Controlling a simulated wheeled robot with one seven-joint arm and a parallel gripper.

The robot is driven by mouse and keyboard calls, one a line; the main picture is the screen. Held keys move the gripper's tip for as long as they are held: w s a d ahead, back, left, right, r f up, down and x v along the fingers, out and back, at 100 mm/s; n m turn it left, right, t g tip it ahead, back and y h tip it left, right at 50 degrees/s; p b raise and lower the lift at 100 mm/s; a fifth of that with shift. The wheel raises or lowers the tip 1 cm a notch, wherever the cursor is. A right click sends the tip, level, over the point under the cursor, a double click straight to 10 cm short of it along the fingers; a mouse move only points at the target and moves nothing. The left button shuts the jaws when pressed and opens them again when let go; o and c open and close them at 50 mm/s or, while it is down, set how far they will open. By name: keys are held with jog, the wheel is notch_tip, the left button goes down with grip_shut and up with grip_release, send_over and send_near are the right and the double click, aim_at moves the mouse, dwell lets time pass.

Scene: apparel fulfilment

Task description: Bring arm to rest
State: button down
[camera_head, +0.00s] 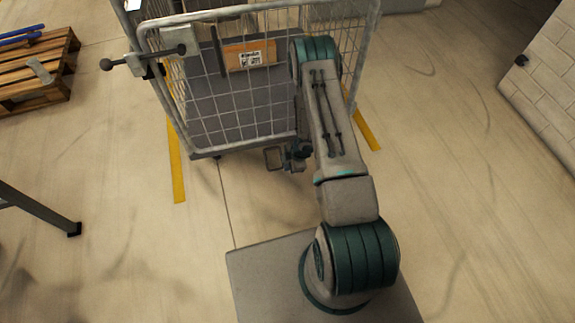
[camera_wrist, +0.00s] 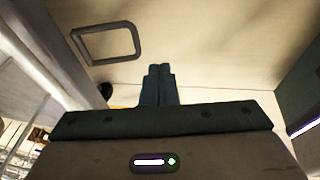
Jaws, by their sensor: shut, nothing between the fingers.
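My arm (camera_head: 335,140) rises from my base, reaches forward to the right side of a wire cage trolley (camera_head: 235,105) and bends at a green-banded joint there. The part beyond that joint is mostly hidden under the arm, so my gripper cannot be made out clearly in the head view. In the wrist view my gripper (camera_wrist: 158,70) shows its two dark fingers side by side, closed together with nothing between them. The pale floor lies beyond the fingertips.
The trolley carries a brown panel with a white label (camera_head: 250,58). A wooden pallet (camera_head: 40,75) lies far left, a white brick wall (camera_head: 545,75) stands right.

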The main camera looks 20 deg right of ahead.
dwell(0.3)
jog(key=w+d+r+m+t+h+p, duration=0.1)
jog(key=w+r+p, duration=0.15)
jog(key=r, duration=0.45)
jog(key=w+d+r+m+h+p, duration=0.1)
jog(key=w+d+r+p, duration=0.15)
jog(key=r, duration=0.45)
notch_tip(320, 180, up, 33)
jog(key=s+d+m+t+h+p, duration=0.1)
jog(key=d+m+h+p, duration=0.15)
jog(key=m+p, duration=0.55)
jog(key=s+a+r+m+p, duration=0.1)
jog(key=s+r+p, duration=0.2)
jog(key=r, duration=0.3)
jog(key=s+a+r+m+h+p, duration=0.1)
jog(key=s+r+p, duration=0.1)
jog(key=s+r, duration=0.35)
jog(key=s+a+r+m+p, duration=0.1)
jog(key=r+m+p, duration=0.15)
jog(key=r, duration=0.45)
jog(key=s+a+r+m+y+p, duration=0.1)
jog(key=s+a+r+m+p, duration=0.1)
jog(key=s+r, duration=0.5)
jog(key=s+a+r+m+g+y+p, duration=0.1)
jog(key=s+a+r+p, duration=0.3)
jog(key=s+r+p, duration=0.2)
jog(key=s+r, duration=0.2)
jog(key=s, duration=0.1)
jog(key=shift+s+m, duration=0.3)
jog(key=shift+m, duration=0.05)
